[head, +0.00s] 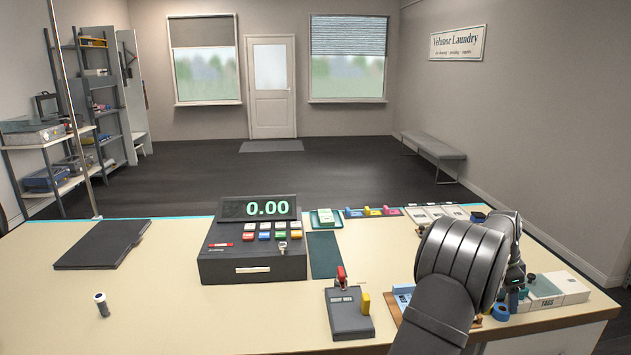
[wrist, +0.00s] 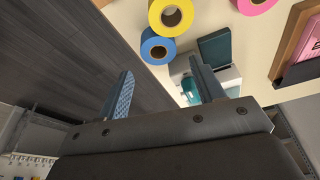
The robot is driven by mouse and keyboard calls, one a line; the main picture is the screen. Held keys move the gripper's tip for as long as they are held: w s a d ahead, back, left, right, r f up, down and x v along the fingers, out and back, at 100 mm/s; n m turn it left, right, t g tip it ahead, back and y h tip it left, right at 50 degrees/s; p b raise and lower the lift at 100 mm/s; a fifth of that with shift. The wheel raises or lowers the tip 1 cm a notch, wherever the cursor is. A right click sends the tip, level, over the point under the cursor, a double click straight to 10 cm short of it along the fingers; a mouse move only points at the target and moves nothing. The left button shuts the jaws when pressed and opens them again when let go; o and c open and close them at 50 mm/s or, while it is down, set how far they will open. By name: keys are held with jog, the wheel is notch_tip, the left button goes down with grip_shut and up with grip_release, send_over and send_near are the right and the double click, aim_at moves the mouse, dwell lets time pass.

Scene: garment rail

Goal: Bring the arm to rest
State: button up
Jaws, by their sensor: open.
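My arm rises from the bottom right of the head view and bends over the right end of the counter (head: 165,290). My gripper (wrist: 160,90) shows in the wrist view with its two fingers spread well apart and nothing between them. In the head view the arm's thick links hide most of the gripper. The fingers are near the counter's right edge, with dark floor (wrist: 90,50) showing beyond it in the wrist view.
Tape rolls, yellow (wrist: 170,15) and blue (wrist: 157,46), lie close to the fingers. A white box (head: 560,288) sits at the counter's right end. The cash register (head: 252,262) and a handheld device (head: 348,315) stand left of my arm. The counter's left front is mostly clear.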

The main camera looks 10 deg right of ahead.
aim_at(506, 309)
jog(key=x, duration=0.3)
jog(key=shift+f, duration=0.35)
jog(key=r, duration=0.4)
jog(key=shift+s+d+r, duration=0.15)
jog(key=shift+s+r, duration=0.1)
jog(key=shift+r, duration=0.05)
jog(key=shift+s+r, duration=0.15)
jog(key=shift+s, duration=0.15)
